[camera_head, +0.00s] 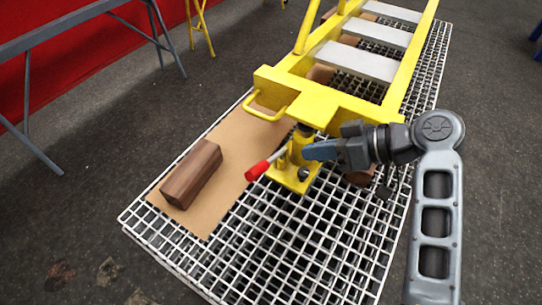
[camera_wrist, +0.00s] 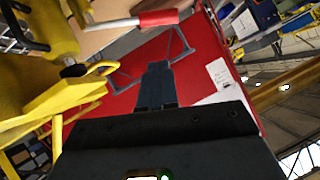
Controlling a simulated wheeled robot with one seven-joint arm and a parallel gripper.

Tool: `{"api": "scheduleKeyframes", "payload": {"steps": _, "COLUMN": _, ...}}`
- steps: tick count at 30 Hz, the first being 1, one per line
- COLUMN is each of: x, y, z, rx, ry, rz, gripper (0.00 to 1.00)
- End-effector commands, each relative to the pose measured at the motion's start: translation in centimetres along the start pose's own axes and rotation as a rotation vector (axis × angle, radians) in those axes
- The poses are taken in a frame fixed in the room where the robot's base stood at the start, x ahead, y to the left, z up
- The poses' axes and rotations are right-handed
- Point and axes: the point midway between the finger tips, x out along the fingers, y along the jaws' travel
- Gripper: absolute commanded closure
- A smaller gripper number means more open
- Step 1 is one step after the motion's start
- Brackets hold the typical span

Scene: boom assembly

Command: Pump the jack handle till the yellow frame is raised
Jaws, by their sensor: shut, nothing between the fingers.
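The yellow frame (camera_head: 310,98) runs from the middle of the head view to the top right. A yellow jack (camera_head: 296,170) stands on the white grid under the frame's near end. Its handle (camera_head: 266,166) is a grey rod with a red grip, pointing left and down in the head view. In the wrist view the handle's red grip (camera_wrist: 158,18) is at the top. My gripper (camera_head: 308,152) is shut, just right of the jack in the head view, and holds nothing. Its dark fingers also show in the wrist view (camera_wrist: 157,72), apart from the red grip.
The white wire grid (camera_head: 240,268) carries a cardboard sheet (camera_head: 225,160) with a brown wooden block (camera_head: 191,174) left of the jack. A grey trestle (camera_head: 60,38) stands at the upper left before a red wall.

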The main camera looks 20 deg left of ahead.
Motion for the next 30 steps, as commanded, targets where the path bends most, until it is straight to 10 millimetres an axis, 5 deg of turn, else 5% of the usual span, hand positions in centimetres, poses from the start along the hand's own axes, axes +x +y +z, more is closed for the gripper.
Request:
{"api": "scheduleKeyframes", "payload": {"steps": 4, "x": -1.1, "y": 0.4, "z": -1.4, "rx": 0.058, "ry": -0.004, "rz": -0.043, "gripper": 1.0}}
{"api": "scheduleKeyframes", "payload": {"steps": 18, "x": -0.9, "y": 0.4, "z": -1.5, "rx": 0.071, "ry": -0.006, "rz": -0.054, "gripper": 1.0}}
{"api": "scheduleKeyframes", "payload": {"steps": 30, "x": 5.5, "y": 0.0, "z": -1.5, "rx": 0.071, "ry": -0.008, "rz": -0.056, "gripper": 1.0}}
